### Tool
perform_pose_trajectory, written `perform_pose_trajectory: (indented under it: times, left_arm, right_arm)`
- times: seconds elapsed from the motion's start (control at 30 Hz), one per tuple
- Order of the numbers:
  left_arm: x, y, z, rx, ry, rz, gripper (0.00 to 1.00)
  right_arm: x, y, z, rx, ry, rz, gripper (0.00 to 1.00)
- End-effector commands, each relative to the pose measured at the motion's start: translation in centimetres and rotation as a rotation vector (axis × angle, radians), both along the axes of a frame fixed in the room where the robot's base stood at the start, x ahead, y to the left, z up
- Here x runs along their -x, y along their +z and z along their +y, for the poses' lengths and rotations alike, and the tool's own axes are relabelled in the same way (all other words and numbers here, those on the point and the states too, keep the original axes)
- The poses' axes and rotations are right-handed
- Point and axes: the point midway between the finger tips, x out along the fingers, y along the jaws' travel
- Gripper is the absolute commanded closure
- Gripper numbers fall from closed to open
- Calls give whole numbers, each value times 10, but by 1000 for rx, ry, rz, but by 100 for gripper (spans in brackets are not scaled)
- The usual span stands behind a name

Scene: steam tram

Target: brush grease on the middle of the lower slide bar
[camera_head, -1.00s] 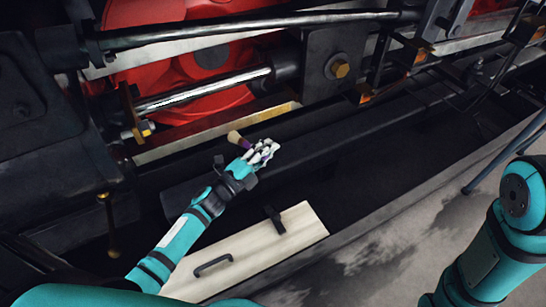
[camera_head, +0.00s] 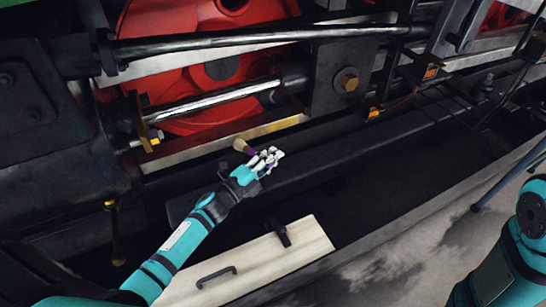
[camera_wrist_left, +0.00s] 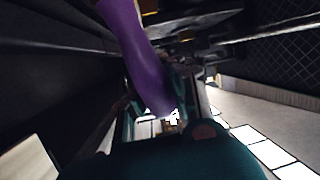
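The lower slide bar (camera_head: 193,154) is the pale, flat bar below the bright piston rod, in front of the red wheel. Its right part has a yellowish-brown stretch (camera_head: 272,128). My left gripper (camera_head: 266,160) is shut on a brush (camera_head: 242,146) with light bristles and a purple handle. The bristle end points up and left, close below the middle of the bar; I cannot tell whether it touches.
A dark beam (camera_head: 310,170) runs just below my left gripper. A pale wooden board (camera_head: 270,262) with a black handle lies below it. The crosshead block (camera_head: 340,78) with a brass bolt is up to the right. A dark open trench lies right of the board.

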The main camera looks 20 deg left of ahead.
Motion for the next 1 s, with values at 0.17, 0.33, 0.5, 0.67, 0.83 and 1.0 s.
perform_pose_trajectory:
  times: [0.17, 0.33, 0.5, 0.67, 0.83, 1.0]
  left_arm:
    - [-3, 0, 3, -1, -1, -1, 100]
    - [-5, 0, 5, 0, 0, -1, 100]
    - [-7, 0, 8, -1, 0, 0, 100]
    - [-9, 0, 10, -1, 0, 0, 100]
    - [-11, 0, 8, 0, -1, -1, 100]
    - [-20, 0, -1, 1, -1, -2, 100]
  right_arm:
    - [0, -1, 0, 0, 0, 2, 60]
    - [-1, -1, 0, 0, 0, 4, 60]
    - [1, -1, 0, 0, -1, 1, 60]
    - [3, 0, 0, 0, -1, -5, 60]
    - [5, 1, 0, 0, -1, -13, 60]
    - [6, 1, 0, 0, -1, -17, 60]
